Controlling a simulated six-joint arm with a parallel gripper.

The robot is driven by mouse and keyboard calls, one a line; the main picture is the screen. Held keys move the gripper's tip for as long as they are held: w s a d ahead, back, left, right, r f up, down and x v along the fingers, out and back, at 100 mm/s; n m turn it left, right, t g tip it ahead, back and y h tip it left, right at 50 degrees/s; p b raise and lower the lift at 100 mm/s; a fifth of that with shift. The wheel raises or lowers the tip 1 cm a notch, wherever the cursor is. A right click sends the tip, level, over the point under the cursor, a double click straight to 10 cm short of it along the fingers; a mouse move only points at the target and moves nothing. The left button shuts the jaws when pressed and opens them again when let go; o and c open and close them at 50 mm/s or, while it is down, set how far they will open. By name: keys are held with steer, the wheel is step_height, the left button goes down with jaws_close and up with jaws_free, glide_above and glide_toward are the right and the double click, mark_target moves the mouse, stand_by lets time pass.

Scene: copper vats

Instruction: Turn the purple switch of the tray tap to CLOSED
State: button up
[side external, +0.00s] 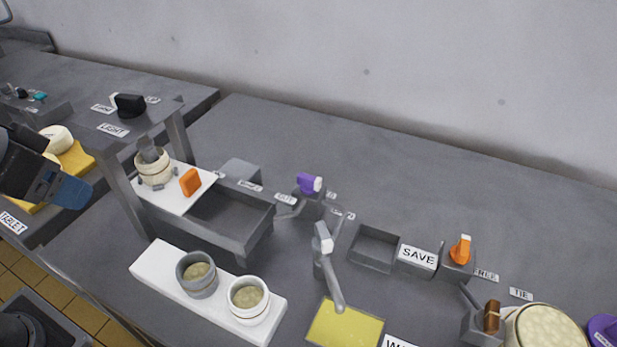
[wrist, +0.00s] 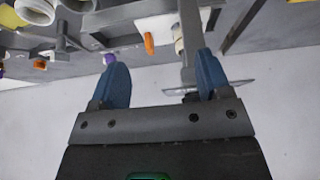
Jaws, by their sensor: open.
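The purple switch (side external: 309,183) sits on a small grey block behind the grey spout (side external: 325,245) in the side external view. Its pale end points right. Small labels lie on both sides of it, too small to read surely. In the wrist view a purple piece (wrist: 110,58) shows beside the left finger; I cannot tell surely that it is this switch. My gripper (side external: 70,192) is at the far left of the side external view, well apart from the switch. In the wrist view my gripper (wrist: 160,72) has its two blue fingers spread, with nothing held between them.
A raised white board (side external: 207,181) with a pot and an orange block (side external: 190,182) stands between my gripper and the switch, beside a grey post (side external: 182,135). Two cups stand on a white slab (side external: 150,268) in front. An orange switch (side external: 460,249) is further right. Bare table lies behind.

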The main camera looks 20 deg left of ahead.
steer(key=w+d+r+m, duration=0.1)
steer(key=w, duration=0.1)
steer(key=w+r+m, duration=0.1)
steer(key=w, duration=0.2)
steer(key=w+d+r+m+g+h, duration=0.1)
steer(key=w+r+m, duration=0.1)
steer(key=shift+w+d, duration=0.15)
steer(key=shift+d, duration=0.15)
steer(key=c, duration=0.5)
steer(key=m+g+h, duration=0.4)
steer(key=m+g, duration=0.1)
steer(key=m, duration=0.9)
glide_above(308, 177)
steer(key=a, duration=0.5)
step_height(308, 177, down, 7)
steer(key=shift+y, duration=0.3)
steer(key=x, duration=1.3)
steer(key=shift+w+f, duration=0.2)
steer(key=shift+w, duration=0.05)
jaws_close()
